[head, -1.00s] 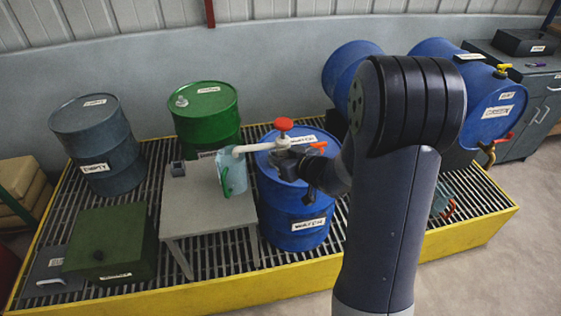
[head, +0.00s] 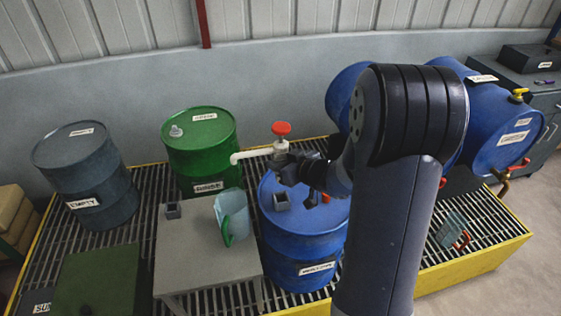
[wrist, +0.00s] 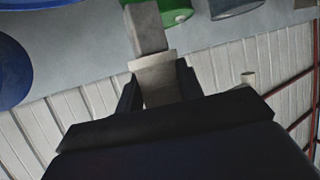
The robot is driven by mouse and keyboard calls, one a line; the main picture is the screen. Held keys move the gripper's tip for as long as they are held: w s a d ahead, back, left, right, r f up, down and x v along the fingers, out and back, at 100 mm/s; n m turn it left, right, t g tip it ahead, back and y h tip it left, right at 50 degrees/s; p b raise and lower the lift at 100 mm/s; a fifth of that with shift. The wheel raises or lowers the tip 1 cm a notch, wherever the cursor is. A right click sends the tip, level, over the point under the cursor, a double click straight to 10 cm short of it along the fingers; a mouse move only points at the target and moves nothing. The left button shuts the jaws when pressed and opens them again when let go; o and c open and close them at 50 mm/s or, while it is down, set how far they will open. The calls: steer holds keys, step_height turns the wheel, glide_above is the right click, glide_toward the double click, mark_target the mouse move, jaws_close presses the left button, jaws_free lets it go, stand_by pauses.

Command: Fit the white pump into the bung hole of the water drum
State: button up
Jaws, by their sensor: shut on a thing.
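The white pump (head: 280,149) has a red knob on top and a spout pointing left. My gripper (head: 288,166) is shut on its body and holds it upright above the blue water drum (head: 302,245). The wrist view shows the pale pump body (wrist: 156,78) between my fingers. A small square grey fitting (head: 281,201) shows on the left part of the drum's top, below the pump. The pump appears apart from it. The pump's lower end is hidden or hard to make out, and my arm covers the drum's right side.
A grey table (head: 205,248) left of the drum bears a clear jug (head: 233,215) and a small grey block (head: 173,210). A green drum (head: 200,150) stands behind, a dark drum (head: 85,180) further left. Blue drums lie at right. An orange piece (head: 325,197) shows by my gripper.

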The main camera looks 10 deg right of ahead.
stand_by(0.4)
steer(key=shift+f+b, duration=2.2)
steer(key=shift+f, duration=0.7)
steer(key=shift+f+b, duration=1.75)
steer(key=shift+f, duration=0.8)
steer(key=o, duration=1.3)
steer(key=shift+s, duration=0.1)
steer(key=p+v, duration=0.1)
steer(key=v, duration=1)
